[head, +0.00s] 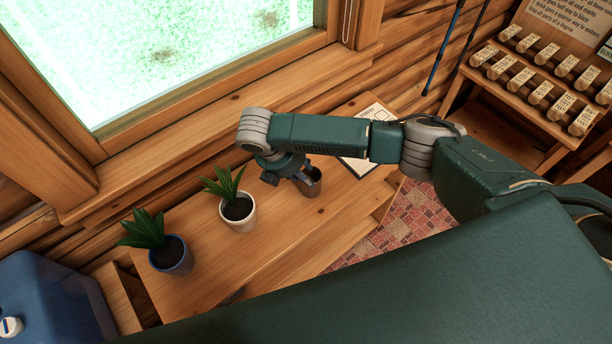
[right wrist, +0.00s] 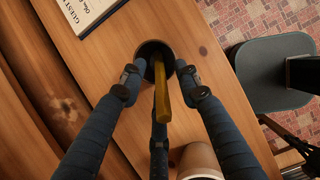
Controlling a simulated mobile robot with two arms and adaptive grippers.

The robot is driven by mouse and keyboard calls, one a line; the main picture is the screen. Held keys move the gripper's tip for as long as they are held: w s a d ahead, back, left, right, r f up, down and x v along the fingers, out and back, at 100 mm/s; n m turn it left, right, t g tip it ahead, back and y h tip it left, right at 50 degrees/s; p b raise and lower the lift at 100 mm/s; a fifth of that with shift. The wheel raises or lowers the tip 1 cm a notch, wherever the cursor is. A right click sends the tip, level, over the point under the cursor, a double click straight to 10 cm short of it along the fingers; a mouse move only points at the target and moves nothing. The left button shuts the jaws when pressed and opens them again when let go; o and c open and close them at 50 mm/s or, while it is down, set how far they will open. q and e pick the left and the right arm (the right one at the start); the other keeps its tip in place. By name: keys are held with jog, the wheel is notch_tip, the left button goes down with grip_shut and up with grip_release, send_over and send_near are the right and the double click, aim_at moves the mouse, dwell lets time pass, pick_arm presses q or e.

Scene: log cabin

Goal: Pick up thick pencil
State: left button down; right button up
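A thick yellow pencil (right wrist: 161,86) stands in a dark round cup (right wrist: 149,50) in the right wrist view. The cup is on the wooden bench and also shows in the head view (head: 312,184), beside my right gripper. My right gripper (right wrist: 158,72) is open. Two of its dark fingers are spread on either side of the pencil over the cup's rim, and a third dark finger (right wrist: 158,150) is below it in the picture. I see a gap between the side fingers and the pencil. In the head view the pencil cannot be made out. My left gripper is not in view.
A white pot with a plant (head: 238,210) and a blue pot with a plant (head: 170,255) stand left of the cup on the bench (head: 275,245). A guest book (head: 365,150) lies beyond it. A window (head: 160,50) is behind; a shelf rack stands right.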

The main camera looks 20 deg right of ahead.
grip_shut()
jog(key=shift+r, duration=0.1)
jog(key=shift+r, duration=0.55)
notch_tip(320, 180, up, 8)
jog(key=shift+f+b, duration=0.2)
jog(key=shift+b, duration=0.9)
notch_tip(320, 180, up, 11)
jog(key=p, duration=0.1)
